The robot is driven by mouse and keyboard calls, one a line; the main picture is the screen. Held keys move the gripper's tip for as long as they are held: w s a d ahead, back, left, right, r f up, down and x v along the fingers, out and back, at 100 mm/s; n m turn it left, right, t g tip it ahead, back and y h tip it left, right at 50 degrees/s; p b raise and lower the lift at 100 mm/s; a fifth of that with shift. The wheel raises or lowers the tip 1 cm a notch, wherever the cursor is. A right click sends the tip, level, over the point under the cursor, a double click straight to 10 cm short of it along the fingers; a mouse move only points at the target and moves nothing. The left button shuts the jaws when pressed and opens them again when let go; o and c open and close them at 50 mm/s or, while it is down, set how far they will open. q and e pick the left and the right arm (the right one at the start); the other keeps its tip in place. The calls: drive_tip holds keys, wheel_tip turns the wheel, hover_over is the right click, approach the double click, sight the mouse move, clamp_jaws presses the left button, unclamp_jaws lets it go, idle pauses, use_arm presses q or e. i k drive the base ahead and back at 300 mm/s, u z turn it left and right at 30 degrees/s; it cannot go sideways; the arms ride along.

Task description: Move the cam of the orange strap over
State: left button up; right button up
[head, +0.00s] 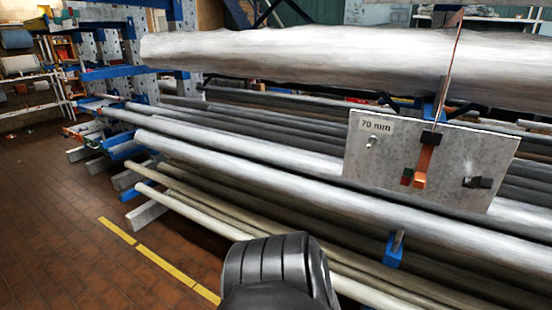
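A grey plate (360,160) labelled "70 mm" stands in front of the pipes at the right. A thin orange strap (455,60) runs down from the upper pipe to a black block (431,138) on the plate. Below the block, an orange piece (425,160), which looks like the strap's cam, hangs down to a brighter orange end (419,181) beside a small dark red part (406,177). I cannot tell its exact position. Neither gripper's fingers show; a black ribbed part of mine is at the bottom centre, well apart from the plate.
A thick pale pipe (300,52) crosses above the plate. Long pipes (250,165) lie on a rack with blue arms (393,252) below and behind it. A black fitting (478,182) sticks out at the plate's right. The brick floor (70,230) at left is clear, with yellow lines (165,265).

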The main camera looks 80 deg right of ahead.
sight(478, 182)
drive_tip(key=i, duration=0.85)
drive_tip(key=z, duration=4.45)
